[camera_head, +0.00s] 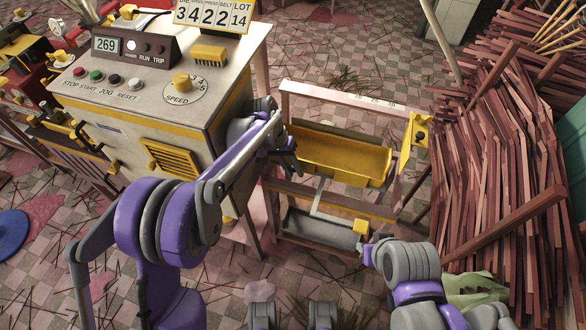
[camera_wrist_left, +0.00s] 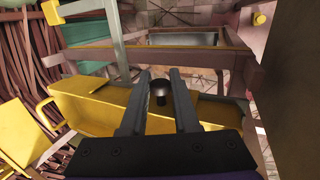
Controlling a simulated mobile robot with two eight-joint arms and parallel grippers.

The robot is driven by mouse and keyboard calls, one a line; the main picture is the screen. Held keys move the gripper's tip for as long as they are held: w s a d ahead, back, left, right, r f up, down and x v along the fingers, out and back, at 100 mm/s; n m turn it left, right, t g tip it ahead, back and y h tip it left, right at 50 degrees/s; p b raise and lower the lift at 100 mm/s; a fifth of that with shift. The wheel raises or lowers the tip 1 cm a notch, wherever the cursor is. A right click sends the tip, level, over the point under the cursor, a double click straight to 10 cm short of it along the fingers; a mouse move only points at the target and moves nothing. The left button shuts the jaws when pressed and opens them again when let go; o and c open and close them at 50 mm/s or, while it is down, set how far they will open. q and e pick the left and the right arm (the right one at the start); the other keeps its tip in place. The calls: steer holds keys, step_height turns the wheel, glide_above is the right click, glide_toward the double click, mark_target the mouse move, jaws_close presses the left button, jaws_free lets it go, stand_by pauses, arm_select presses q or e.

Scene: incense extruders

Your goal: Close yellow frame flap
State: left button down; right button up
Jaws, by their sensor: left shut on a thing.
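A long yellow trough-shaped flap (camera_head: 345,160) sits in the pinkish frame (camera_head: 330,97) right of the machine, its hollow side facing up. My left gripper (camera_head: 292,160) is at its left end. In the left wrist view, the two fingers (camera_wrist_left: 158,88) stand either side of a small dark round knob (camera_wrist_left: 158,96) in front of the yellow flap (camera_wrist_left: 85,105), and are shut on it. The fingers and arm hide part of the flap's left end.
The machine (camera_head: 150,90) with buttons and a speed dial stands at left. A big pile of reddish sticks (camera_head: 500,170) fills the right side.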

arm_select(q)
steer(key=c, duration=0.7)
jaws_free()
step_height(320, 180, up, 10)
steer(key=shift+p, duration=0.55)
steer(key=shift+f, duration=0.1)
